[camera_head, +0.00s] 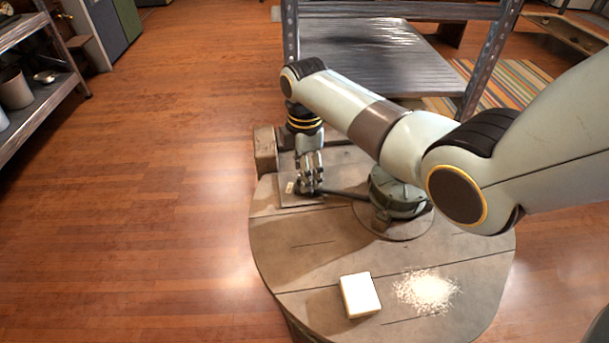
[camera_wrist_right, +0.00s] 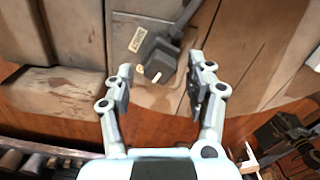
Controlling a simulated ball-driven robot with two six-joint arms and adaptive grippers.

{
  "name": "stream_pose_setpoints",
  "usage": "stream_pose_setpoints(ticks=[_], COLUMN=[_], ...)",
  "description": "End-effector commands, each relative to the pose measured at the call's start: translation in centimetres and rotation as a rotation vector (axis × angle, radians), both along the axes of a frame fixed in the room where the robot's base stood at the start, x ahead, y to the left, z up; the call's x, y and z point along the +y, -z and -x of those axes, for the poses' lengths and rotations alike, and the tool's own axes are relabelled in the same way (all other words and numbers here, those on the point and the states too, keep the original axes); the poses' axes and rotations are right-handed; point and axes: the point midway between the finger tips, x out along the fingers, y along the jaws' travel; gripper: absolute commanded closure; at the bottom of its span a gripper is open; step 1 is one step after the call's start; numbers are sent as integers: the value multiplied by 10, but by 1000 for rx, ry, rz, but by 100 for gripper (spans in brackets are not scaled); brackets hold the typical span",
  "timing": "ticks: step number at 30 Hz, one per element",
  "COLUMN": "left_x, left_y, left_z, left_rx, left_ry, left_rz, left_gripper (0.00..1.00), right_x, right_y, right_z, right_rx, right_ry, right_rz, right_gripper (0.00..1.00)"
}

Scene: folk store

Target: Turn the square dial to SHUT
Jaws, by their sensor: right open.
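The square dial (camera_wrist_right: 157,56) is a dark grey block on a worn plate (camera_wrist_right: 160,95), seen in the right wrist view. A small pale label (camera_wrist_right: 138,39) with lettering too small to read lies beside it, and a short white mark (camera_wrist_right: 157,77) is at its near edge. My right gripper (camera_wrist_right: 160,66) is open, its fingers on either side of the dial, with gaps visible. In the head view my right gripper (camera_head: 309,184) points down over the plate at the table's back left and hides most of the dial. My left gripper is not in view.
The round wooden table (camera_head: 300,245) also bears a green round metal device (camera_head: 399,197), with a dark bar running towards the dial. A white block (camera_head: 360,294) and a pile of white flakes (camera_head: 427,291) lie at the front. A metal shelf (camera_head: 390,65) stands behind.

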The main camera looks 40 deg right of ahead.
Motion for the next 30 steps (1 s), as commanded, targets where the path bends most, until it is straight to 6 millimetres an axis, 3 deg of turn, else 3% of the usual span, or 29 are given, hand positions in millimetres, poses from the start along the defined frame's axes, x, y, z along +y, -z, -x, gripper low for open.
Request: stream_pose_setpoints(ticks=[4,12,25,30], left_x=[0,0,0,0], left_y=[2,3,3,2], left_z=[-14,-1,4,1], left_rx=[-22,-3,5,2], left_ry=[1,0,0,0], left_rz=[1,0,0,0], left_gripper=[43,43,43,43], right_x=[0,0,0,0], right_y=[11,12,12,12], right_z=[0,0,0,0], right_rx=[0,0,0,1], right_ry=[0,0,0,8], right_rz=[0,0,0,1], right_gripper=[45,45,100,100])
